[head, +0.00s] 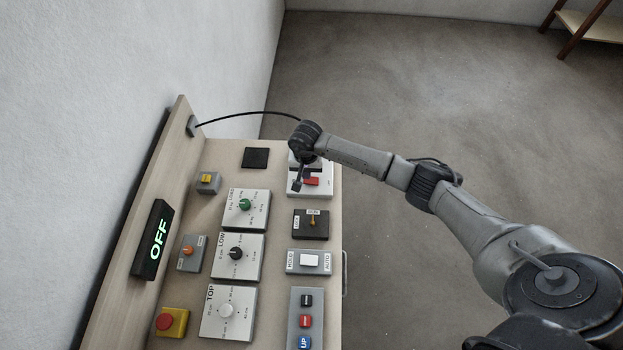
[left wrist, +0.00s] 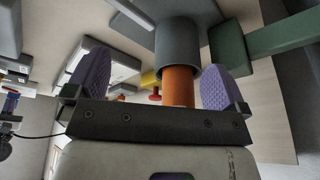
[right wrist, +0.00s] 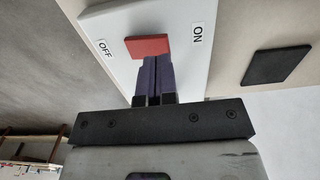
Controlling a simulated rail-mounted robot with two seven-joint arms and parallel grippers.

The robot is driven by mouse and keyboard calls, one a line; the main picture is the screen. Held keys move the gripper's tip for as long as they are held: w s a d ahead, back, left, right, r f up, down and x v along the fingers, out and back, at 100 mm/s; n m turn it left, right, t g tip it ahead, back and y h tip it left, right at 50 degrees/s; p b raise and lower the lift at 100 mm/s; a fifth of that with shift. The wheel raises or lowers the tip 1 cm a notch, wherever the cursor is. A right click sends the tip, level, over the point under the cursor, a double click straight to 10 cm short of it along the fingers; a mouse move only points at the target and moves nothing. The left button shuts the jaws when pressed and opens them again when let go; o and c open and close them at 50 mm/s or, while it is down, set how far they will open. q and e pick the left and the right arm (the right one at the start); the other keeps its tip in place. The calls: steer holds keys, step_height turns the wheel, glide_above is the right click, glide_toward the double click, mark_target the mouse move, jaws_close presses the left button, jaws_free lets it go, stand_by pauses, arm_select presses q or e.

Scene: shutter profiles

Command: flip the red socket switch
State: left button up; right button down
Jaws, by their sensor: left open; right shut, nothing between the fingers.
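The red socket switch (head: 312,181) sits on a white plate (head: 325,190) at the far right of the panel, partly hidden by my right gripper (head: 297,186). In the right wrist view the red rocker (right wrist: 147,47) lies between the labels OFF on the left and ON on the right. My right gripper (right wrist: 155,78) is shut and empty, its purple fingertips at the rocker's near edge; I cannot tell whether they touch. My left gripper (left wrist: 155,62) shows only in its wrist view, open, with its fingers wide apart.
Dials, including a green knob (head: 244,204), a HOLD/AUTO switch (head: 310,261) and a red button (head: 166,322) fill the panel. An orange cylinder (left wrist: 179,86) under a grey one (left wrist: 178,45) is near my left fingers.

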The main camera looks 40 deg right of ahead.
arm_select(q)
steer(key=shift+d, duration=0.15)
steer(key=shift+a+f, duration=0.15)
steer(key=shift+a, duration=0.05)
arm_select(e)
steer(key=shift+f, duration=0.15)
stand_by(0.3)
arm_select(q)
steer(key=shift+f+b, duration=0.25)
steer(key=shift+b, duration=0.1)
arm_select(e)
steer(key=shift+f, duration=0.2)
arm_select(q)
steer(key=shift+d+f+b, duration=0.2)
steer(key=shift+f+b, duration=0.1)
steer(key=shift+b, duration=0.05)
arm_select(e)
steer(key=shift+f, duration=0.4)
